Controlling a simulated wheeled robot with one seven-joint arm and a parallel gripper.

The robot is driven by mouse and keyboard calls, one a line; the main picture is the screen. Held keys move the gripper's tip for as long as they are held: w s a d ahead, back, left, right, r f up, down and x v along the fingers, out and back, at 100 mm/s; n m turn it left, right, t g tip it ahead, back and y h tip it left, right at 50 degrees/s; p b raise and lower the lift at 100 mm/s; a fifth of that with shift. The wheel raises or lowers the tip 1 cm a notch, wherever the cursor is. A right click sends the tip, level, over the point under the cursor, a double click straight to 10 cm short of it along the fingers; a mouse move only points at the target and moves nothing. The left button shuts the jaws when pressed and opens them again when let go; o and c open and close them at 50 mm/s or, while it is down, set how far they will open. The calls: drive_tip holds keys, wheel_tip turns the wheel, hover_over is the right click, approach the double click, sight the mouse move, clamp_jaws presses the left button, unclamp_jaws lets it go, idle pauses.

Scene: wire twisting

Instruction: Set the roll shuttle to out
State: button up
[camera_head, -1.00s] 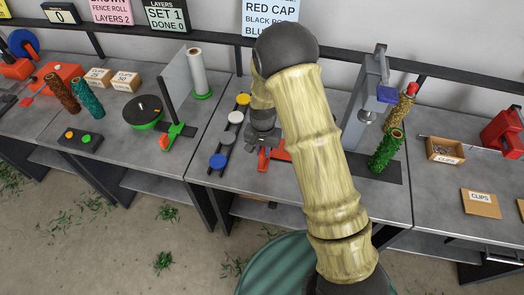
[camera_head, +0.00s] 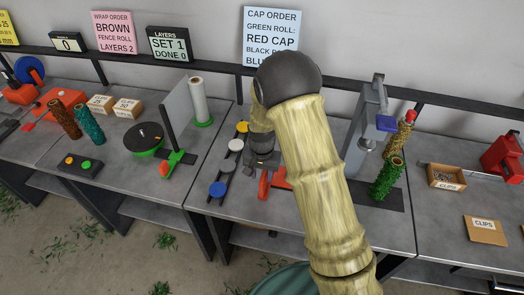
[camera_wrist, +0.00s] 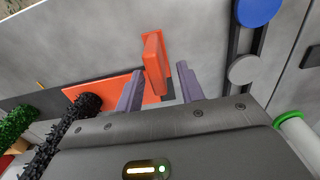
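The orange shuttle plate (camera_wrist: 92,88) lies on the bench in the wrist view, with an upright orange handle (camera_wrist: 155,60). A dark, bristly roll (camera_wrist: 80,112) stands at the plate's left part. My gripper (camera_wrist: 160,72) is open, with one finger on each side of the handle. Some room shows between the handle and the right finger; contact with the left finger is unclear. In the head view, the orange handle (camera_head: 264,186) shows beside my arm. The gripper (camera_head: 260,160) is seen there from behind, and my arm hides most of the shuttle.
The cap order sign (camera_head: 270,28) is at the back.

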wheel_tip(320, 180, up, 15)
drive_tip(key=b, duration=0.1)
drive_tip(key=shift+r, duration=0.15)
drive_tip(key=shift+d, duration=0.1)
idle(0.4)
drive_tip(key=s+d+n+t, duration=0.2)
drive_tip(key=s+d+n, duration=0.1)
drive_tip(key=s+d, duration=0.9)
drive_tip(key=s, duration=0.5)
drive_tip(key=shift+s+d+t, duration=0.2)
drive_tip(key=shift+d+t, duration=0.1)
drive_tip(key=shift+d, duration=0.1)
drive_tip(key=shift+w, duration=0.1)
